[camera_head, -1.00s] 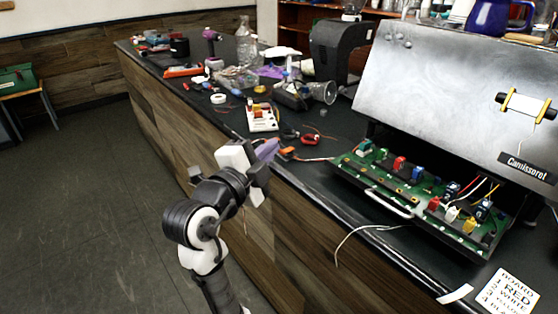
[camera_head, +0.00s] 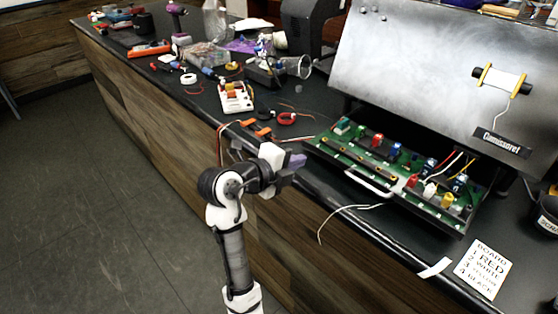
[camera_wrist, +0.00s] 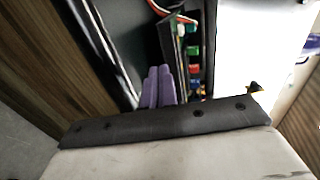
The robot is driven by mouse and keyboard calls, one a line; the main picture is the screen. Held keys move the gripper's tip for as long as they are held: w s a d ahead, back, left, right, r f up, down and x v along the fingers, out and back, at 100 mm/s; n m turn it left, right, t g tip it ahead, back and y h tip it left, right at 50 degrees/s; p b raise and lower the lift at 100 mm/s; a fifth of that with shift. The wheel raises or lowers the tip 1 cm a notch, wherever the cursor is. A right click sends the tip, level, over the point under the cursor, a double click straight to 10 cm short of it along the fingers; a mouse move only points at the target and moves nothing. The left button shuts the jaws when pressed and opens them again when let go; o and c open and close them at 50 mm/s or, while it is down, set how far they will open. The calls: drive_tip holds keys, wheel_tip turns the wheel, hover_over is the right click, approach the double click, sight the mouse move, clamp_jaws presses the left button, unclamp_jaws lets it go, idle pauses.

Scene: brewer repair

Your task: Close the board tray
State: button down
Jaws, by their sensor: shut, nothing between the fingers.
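The board tray (camera_head: 345,163) is a green circuit board tray with a white handle (camera_head: 369,184) on its front. It sticks out from under the tilted metal panel of the brewer (camera_head: 430,70) on the black counter. Coloured connectors stand on it, and several wires run at its right part. My gripper (camera_head: 298,161) has purple fingertips and is at the counter's front edge, just left of the tray's front left corner and apart from the handle. In the wrist view the purple fingers (camera_wrist: 158,86) are together with nothing between them; part of the board with coloured connectors (camera_wrist: 193,60) shows beyond them.
A white card with writing (camera_head: 483,269) lies on the counter at the right front. A loose pale wire (camera_head: 345,211) hangs over the edge before the tray. Red-handled pliers (camera_head: 250,129), a white power strip (camera_head: 236,97) and a red tape ring (camera_head: 287,118) lie left of the tray.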

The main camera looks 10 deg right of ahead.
sight(349, 126)
drive_tip(key=shift+w+d+r+p, duration=0.15)
drive_tip(key=shift+w+d+p, duration=0.35)
drive_tip(key=shift+w+d, duration=0.75)
drive_tip(key=shift+d, duration=0.3)
drive_tip(key=w+d+b, duration=0.2)
drive_tip(key=w+d, duration=0.1)
drive_tip(key=d, duration=0.1)
drive_tip(key=w+d+b, duration=0.2)
drive_tip(key=w+d, duration=0.2)
drive_tip(key=d, duration=0.1)
drive_tip(key=w+d+b, duration=0.2)
drive_tip(key=w+d, duration=0.1)
drive_tip(key=d, duration=0.1)
drive_tip(key=shift+w+d+f, duration=0.2)
drive_tip(key=shift+w+d, duration=0.1)
drive_tip(key=shift+w+d+r, duration=0.1)
drive_tip(key=shift+r, duration=0.15)
